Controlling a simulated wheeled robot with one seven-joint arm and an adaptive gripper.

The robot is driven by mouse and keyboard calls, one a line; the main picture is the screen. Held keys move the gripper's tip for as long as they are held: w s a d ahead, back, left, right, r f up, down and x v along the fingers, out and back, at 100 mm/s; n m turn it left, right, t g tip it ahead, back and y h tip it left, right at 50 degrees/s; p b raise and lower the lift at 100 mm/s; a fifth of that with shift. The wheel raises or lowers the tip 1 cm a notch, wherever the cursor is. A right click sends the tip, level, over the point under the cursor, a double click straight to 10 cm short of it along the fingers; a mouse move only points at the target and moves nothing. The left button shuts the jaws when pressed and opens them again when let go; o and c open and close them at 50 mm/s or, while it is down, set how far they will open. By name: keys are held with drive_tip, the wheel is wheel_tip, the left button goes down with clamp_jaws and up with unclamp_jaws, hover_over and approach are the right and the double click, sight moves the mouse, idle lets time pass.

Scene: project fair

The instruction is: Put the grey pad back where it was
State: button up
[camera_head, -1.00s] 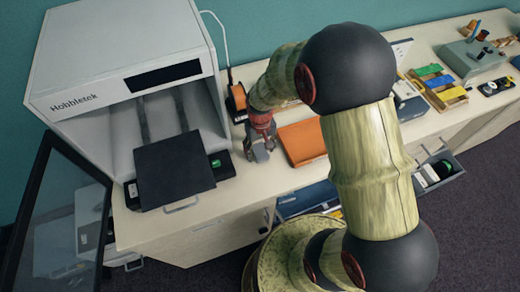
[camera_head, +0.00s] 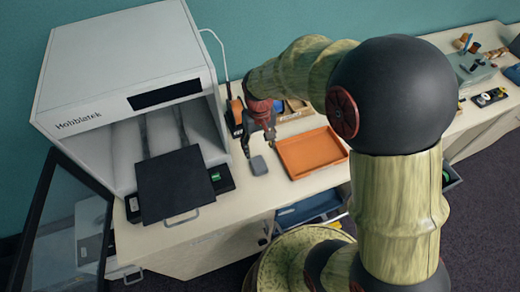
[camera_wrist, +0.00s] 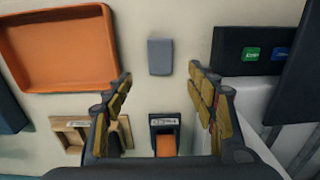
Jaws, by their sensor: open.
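The small grey pad (camera_head: 259,165) lies flat on the pale counter, between the printer's dark plate and the orange tray. In the wrist view the grey pad (camera_wrist: 160,57) appears beyond my fingertips, with clear counter around it. My gripper (camera_head: 259,143) is open and empty, above the counter and just behind the pad in the head view. Its two padded fingers (camera_wrist: 160,75) are spread wide in the wrist view, and neither touches the pad.
The orange tray (camera_head: 312,153) lies right of the pad. The large Hobbletek printer (camera_head: 125,75) stands left, its dark plate (camera_head: 175,183) jutting forward. Behind the gripper are an orange-and-black item (camera_head: 235,115) and a wooden box (camera_wrist: 70,133). Counter in front of the pad is clear.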

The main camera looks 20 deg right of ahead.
drive_tip(key=s+r+t, duration=0.1)
drive_tip(key=s+r, duration=0.1)
drive_tip(key=r, duration=0.5)
drive_tip(key=s+r+t, duration=0.1)
drive_tip(key=s+r, duration=0.2)
drive_tip(key=r, duration=0.3)
drive_tip(key=s+r+t, duration=0.3)
drive_tip(key=s+r, duration=0.6)
drive_tip(key=s, duration=0.2)
drive_tip(key=shift+s+r+t, duration=0.15)
drive_tip(key=shift+s+t, duration=0.1)
drive_tip(key=shift+t, duration=0.05)
